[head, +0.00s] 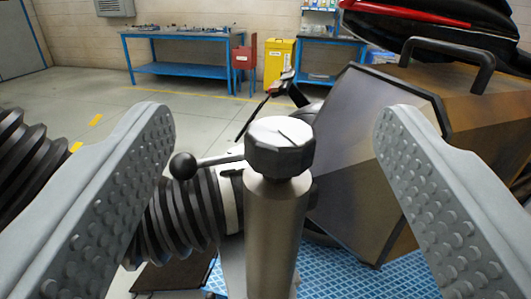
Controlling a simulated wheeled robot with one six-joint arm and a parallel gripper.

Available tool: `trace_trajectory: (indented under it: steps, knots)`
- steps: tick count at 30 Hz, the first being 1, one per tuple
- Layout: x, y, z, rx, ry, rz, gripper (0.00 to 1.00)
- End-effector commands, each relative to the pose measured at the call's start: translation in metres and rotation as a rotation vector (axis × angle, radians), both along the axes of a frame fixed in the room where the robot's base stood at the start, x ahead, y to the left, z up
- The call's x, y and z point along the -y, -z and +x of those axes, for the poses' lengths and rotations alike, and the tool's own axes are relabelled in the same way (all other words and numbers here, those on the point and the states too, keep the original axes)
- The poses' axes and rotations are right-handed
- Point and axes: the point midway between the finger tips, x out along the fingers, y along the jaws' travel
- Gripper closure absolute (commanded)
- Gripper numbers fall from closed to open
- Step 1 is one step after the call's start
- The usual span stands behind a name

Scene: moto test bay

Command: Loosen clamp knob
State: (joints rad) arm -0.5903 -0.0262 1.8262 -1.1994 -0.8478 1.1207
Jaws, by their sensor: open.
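The clamp knob (279,147) is a grey faceted cap with a dark line on its pale top. It sits on top of an upright metal post (274,235) in the middle of the head view. A lever with a black ball end (184,166) sticks out to the left, beside the knob. My gripper (272,125) is open, with one studded finger on each side of the knob. The lower end of the post is out of view.
A black ribbed hose (185,215) lies behind the post on the left. A large brown and grey angular case (385,140) with a black handle stands close on the right. Blue workbenches (180,70) and a yellow cabinet (279,63) stand far back. Open floor lies between.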

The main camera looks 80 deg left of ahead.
Motion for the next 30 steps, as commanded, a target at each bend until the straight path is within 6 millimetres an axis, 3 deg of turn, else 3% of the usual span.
trace_trajectory:
  steps: [6, 14, 20, 30]
  knots:
    - [0.031, 0.029, -0.032, -0.044, 0.180, -0.062, 0.32]
    - [0.046, 0.047, -0.042, -0.067, 0.259, -0.099, 0.32]
    - [0.030, 0.049, -0.034, -0.069, 0.259, -0.101, 0.32]
    - [-0.021, 0.048, -0.009, -0.068, 0.257, -0.100, 0.32]
